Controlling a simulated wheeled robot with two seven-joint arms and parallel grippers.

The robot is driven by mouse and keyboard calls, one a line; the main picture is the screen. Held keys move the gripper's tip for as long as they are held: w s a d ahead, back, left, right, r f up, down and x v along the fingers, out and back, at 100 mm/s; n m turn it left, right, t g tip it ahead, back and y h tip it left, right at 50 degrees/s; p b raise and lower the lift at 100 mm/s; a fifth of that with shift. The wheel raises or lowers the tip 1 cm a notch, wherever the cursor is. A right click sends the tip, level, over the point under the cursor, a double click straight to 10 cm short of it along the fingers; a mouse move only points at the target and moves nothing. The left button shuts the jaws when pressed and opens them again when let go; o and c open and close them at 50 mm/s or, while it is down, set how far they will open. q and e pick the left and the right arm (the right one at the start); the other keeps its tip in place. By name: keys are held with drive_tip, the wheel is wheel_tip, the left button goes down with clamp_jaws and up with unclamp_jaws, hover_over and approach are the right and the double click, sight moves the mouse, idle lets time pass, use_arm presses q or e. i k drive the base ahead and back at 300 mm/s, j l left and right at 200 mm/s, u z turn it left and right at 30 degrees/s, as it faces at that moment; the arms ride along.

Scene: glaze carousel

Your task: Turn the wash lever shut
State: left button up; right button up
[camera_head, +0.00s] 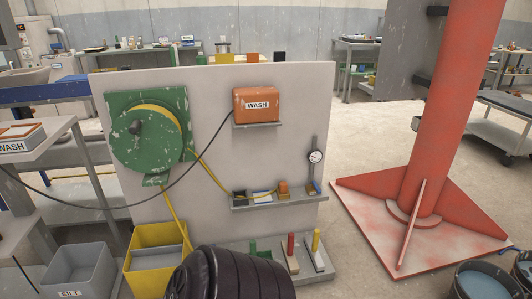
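An orange box labelled WASH (257,104) sits on a small grey bracket at the upper right of a pale upright panel (215,160). A dark cable runs from it to the left. No part is clearly marked as the wash lever. A red upright handle (291,245) and a yellow upright handle (316,240) stand on grey blocks on the panel's low shelf. A green piece (253,250) is left of them, partly hidden. I cannot tell which, if any, is the wash lever. Neither of my grippers is in view.
A dark ribbed rounded form (232,274) blocks the bottom middle. A green wheel housing (148,135) is on the panel's left, above a yellow bin (157,235) and a grey SILT bin (75,272). A red column (445,110) stands right; floor between is clear.

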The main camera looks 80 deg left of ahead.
sight(314, 185)
drive_tip(key=u, duration=2)
drive_tip(key=i+l+u, duration=0.4)
drive_tip(key=i, duration=0.25)
drive_tip(key=i+l+u, duration=0.45)
drive_tip(key=l, duration=0.35)
drive_tip(key=i, duration=0.1)
